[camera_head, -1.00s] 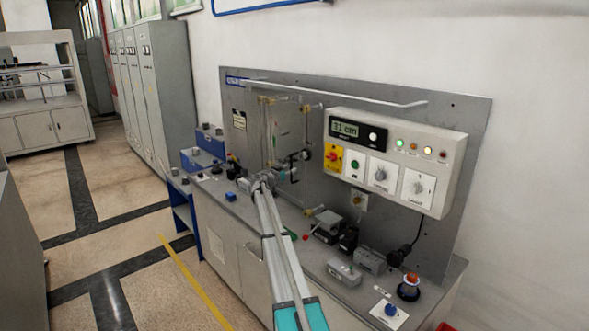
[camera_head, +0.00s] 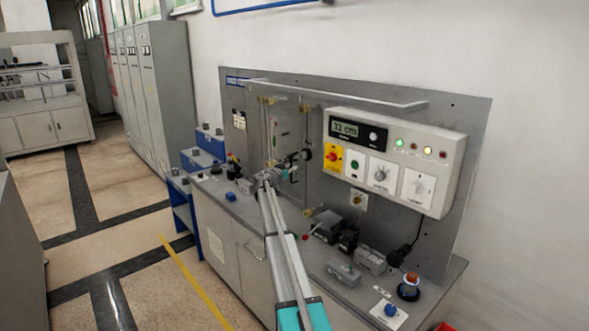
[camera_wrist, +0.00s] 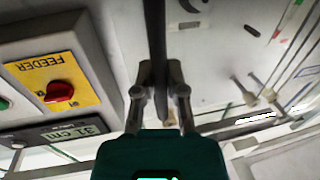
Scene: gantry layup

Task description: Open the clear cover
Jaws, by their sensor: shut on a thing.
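The clear cover (camera_head: 287,125) is a see-through upright panel on the grey back board, left of the control box in the head view. Brass-coloured fittings show near its top and bottom corners. My gripper (camera_head: 288,168) is at the cover's lower front. In the wrist view my gripper (camera_wrist: 159,78) is shut on a dark upright bar (camera_wrist: 155,30), which seems to be the cover's handle. The cover's pane is hard to make out, so I cannot tell how far it stands from the board.
The control box (camera_head: 395,160) with a "31 cm" display, knobs and a red feeder switch (camera_wrist: 60,92) is close beside my gripper. Small grey devices (camera_head: 370,260) and a round dark item (camera_head: 409,288) stand on the bench at right. Blue boxes (camera_head: 205,150) stand at left.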

